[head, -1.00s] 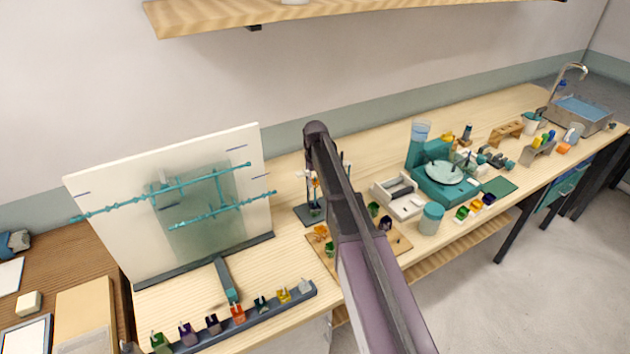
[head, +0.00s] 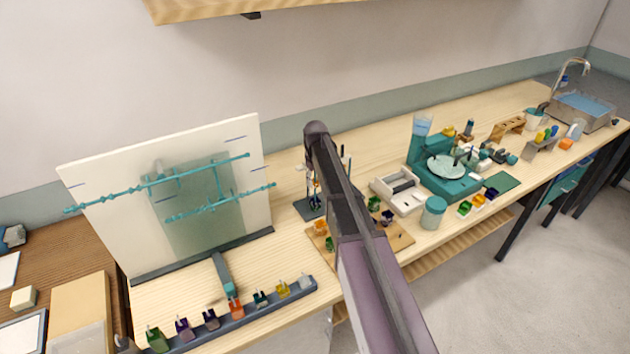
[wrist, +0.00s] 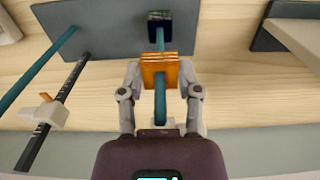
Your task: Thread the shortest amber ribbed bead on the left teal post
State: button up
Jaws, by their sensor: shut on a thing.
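In the wrist view my gripper (wrist: 160,76) is shut on an amber ribbed bead (wrist: 160,62). A teal post (wrist: 160,105) shows on both sides of the bead, in line with it; the bead appears to be around the post. A dark blue-green bead (wrist: 162,20) sits lower on this post, at the grey base plate (wrist: 100,25), apart from the amber one. Another teal post (wrist: 35,72) stands at the picture's left. In the head view the base plate (head: 303,209) is partly hidden behind my arm, and my gripper is hard to make out there.
A black marked rod (wrist: 62,95) with a pale slider (wrist: 45,112) stands close beside the gripper. In the head view, a wooden tray (head: 400,238) with coloured beads is in front of the stand. A white panel with teal rods (head: 100,205) stands left; a teal machine (head: 460,187) stands right.

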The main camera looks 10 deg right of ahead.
jog(key=shift+f+b, duration=0.35)
jog(key=shift+f, duration=0.15)
dwell(0.3)
jog(key=o, duration=1.1)
jog(key=shift+r, duration=0.2)
